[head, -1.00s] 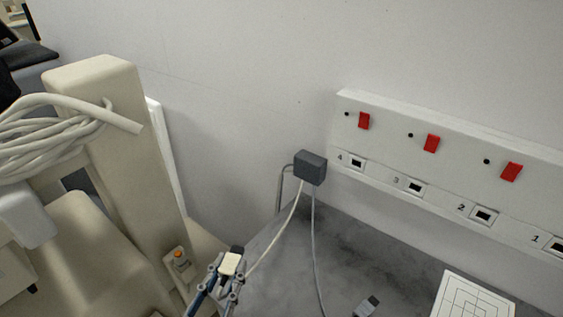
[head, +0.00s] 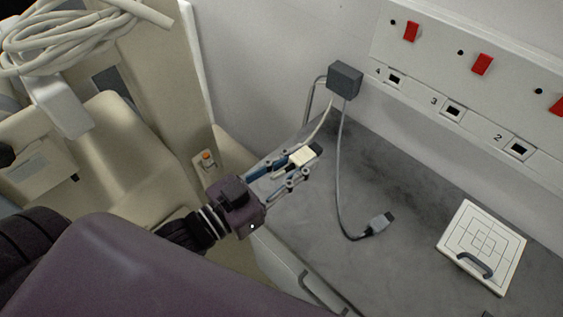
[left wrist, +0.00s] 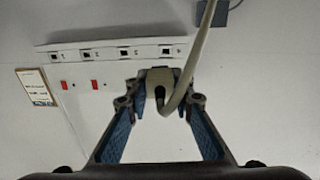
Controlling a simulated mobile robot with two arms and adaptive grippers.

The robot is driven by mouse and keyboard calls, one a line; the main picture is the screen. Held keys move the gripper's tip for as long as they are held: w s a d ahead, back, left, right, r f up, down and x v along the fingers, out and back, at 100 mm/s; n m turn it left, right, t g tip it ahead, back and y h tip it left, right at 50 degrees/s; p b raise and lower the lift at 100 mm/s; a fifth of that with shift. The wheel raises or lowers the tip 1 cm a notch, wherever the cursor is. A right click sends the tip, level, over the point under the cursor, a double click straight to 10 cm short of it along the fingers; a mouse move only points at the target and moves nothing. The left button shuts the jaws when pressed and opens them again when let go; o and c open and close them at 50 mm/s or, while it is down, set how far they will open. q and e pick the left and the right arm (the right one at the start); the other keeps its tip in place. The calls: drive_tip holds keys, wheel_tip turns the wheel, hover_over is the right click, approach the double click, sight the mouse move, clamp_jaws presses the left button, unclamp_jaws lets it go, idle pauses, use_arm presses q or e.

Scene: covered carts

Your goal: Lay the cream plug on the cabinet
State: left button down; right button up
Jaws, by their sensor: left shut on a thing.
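The cream plug (head: 302,158) has a dark tip and a cream cable that runs up to a dark grey box on the wall. My left gripper (head: 296,168) is shut on the cream plug, above the left part of the grey cabinet top (head: 385,170). In the left wrist view the plug (left wrist: 158,80) sits between the fingertips (left wrist: 158,92), its cable hanging in front of it. A grey plug (head: 378,224) on a grey cable lies on the cabinet top. My right gripper is not in view.
A white square panel with a dark handle (head: 484,243) lies on the cabinet at the right. The dark grey box (head: 345,79) is at the back wall. A white wall strip (head: 470,85) holds red switches and numbered sockets. A cream cart with coiled cable (head: 70,30) stands at left.

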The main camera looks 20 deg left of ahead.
use_arm(q)
drive_tip(key=w+d+r+m+g+h, duration=0.3)
drive_tip(key=w+d+m+g+h, duration=0.1)
drive_tip(key=d+m+g+h, duration=0.3)
drive_tip(key=shift+w+d+g+h, duration=0.25)
drive_tip(key=shift+d+g+h, duration=0.05)
drive_tip(key=shift+d, duration=0.9)
drive_tip(key=shift+f, duration=0.1)
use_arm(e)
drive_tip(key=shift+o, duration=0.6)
